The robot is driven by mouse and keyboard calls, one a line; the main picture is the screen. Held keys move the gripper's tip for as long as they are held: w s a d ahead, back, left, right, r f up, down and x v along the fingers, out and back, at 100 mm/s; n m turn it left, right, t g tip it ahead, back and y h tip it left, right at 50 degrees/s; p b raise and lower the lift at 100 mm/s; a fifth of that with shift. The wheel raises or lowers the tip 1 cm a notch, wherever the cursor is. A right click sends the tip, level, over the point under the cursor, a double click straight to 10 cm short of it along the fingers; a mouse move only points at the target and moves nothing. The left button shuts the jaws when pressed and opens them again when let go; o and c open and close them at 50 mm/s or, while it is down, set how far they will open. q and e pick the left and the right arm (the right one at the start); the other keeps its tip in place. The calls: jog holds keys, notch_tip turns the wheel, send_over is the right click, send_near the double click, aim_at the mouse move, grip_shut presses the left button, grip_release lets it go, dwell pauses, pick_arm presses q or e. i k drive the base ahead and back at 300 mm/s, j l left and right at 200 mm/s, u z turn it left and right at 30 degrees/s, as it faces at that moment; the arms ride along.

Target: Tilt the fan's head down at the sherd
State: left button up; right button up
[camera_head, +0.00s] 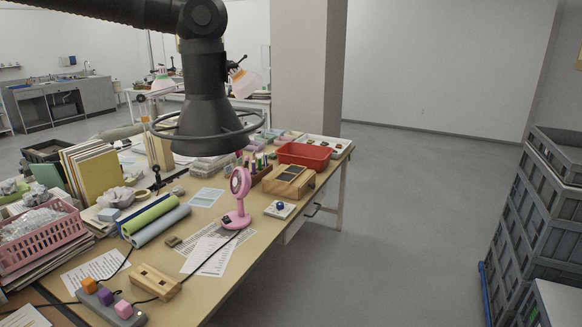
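A small pink fan (237,216) stands upright on the table, right of its middle. Its round head (240,181) sits on top of a short neck and looks roughly level; its exact tilt is hard to read at this size. A small brown piece (172,241) lies on the table to the left of the fan's base; I cannot tell whether it is the sherd. Neither of my grippers is in view.
A dark hood with a ring (207,125) hangs over the table's back. A red tray (304,154), wooden box (289,181), pink basket (38,238), rolled mats (155,220) and wooden block (155,282) crowd the table. Grey crates (535,225) stand at right; the floor between is clear.

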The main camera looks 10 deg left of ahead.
aim_at(241, 176)
jog(key=i+l+z, duration=0.2)
jog(key=i, duration=0.35)
jog(key=i+j+z, duration=0.2)
jog(key=i, duration=0.35)
jog(key=i+z, duration=0.25)
jog(key=i, duration=0.3)
jog(key=i+j+z, duration=0.2)
jog(key=i, duration=0.3)
jog(key=i+l, duration=0.2)
jog(key=i, duration=0.2)
jog(key=i+l, duration=0.15)
jog(key=i, duration=0.25)
jog(key=i+l, duration=0.2)
jog(key=i, duration=0.2)
jog(key=u, duration=3.35)
